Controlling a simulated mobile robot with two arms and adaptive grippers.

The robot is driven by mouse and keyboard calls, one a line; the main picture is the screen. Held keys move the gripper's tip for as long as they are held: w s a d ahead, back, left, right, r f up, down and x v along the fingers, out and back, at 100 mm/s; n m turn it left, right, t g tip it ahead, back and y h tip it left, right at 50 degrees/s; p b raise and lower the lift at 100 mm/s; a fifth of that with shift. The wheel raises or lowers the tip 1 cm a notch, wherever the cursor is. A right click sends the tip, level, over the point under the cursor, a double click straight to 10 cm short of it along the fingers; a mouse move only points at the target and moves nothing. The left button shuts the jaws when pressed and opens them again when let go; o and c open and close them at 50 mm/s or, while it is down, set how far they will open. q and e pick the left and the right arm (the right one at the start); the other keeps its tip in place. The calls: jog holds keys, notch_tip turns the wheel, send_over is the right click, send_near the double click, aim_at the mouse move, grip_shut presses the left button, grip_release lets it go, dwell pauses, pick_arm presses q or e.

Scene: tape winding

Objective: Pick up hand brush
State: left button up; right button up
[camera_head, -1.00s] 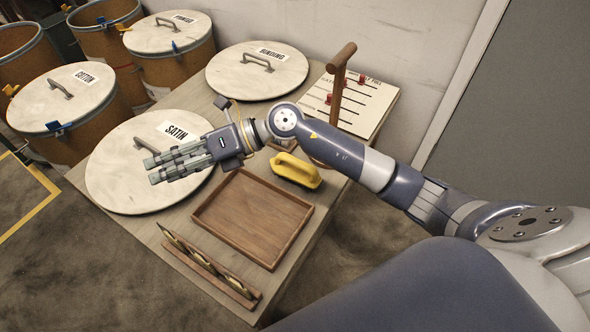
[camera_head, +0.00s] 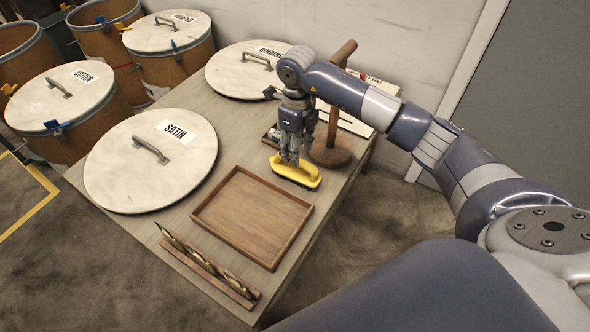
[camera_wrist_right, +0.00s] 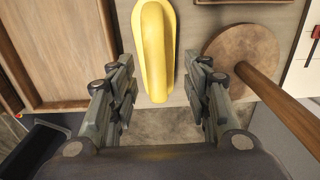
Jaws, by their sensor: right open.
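The yellow hand brush (camera_head: 296,172) lies on the wooden table beside the far right side of the tray. My right gripper (camera_head: 291,160) points down just above the brush in the head view. In the right wrist view the brush (camera_wrist_right: 155,50) runs between the two open fingers of the gripper (camera_wrist_right: 158,95), with a gap on both sides. The fingers hide part of the brush top in the head view. My left gripper does not show.
An empty wooden tray (camera_head: 252,216) lies next to the brush. A wooden stand with a round base (camera_head: 330,153) is close on the right. Round lids marked SATIN (camera_head: 150,185) and BINDING (camera_head: 240,78) lie on the table. A rack with several gold items (camera_head: 208,268) is at the front.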

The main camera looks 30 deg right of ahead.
aim_at(294, 168)
jog(key=f, duration=0.3)
jog(key=f+b, duration=0.1)
jog(key=shift+a+f, duration=0.2)
jog(key=shift+a, duration=0.1)
jog(key=shift+f, duration=0.55)
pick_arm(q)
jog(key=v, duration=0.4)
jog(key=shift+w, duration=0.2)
pick_arm(e)
grip_shut()
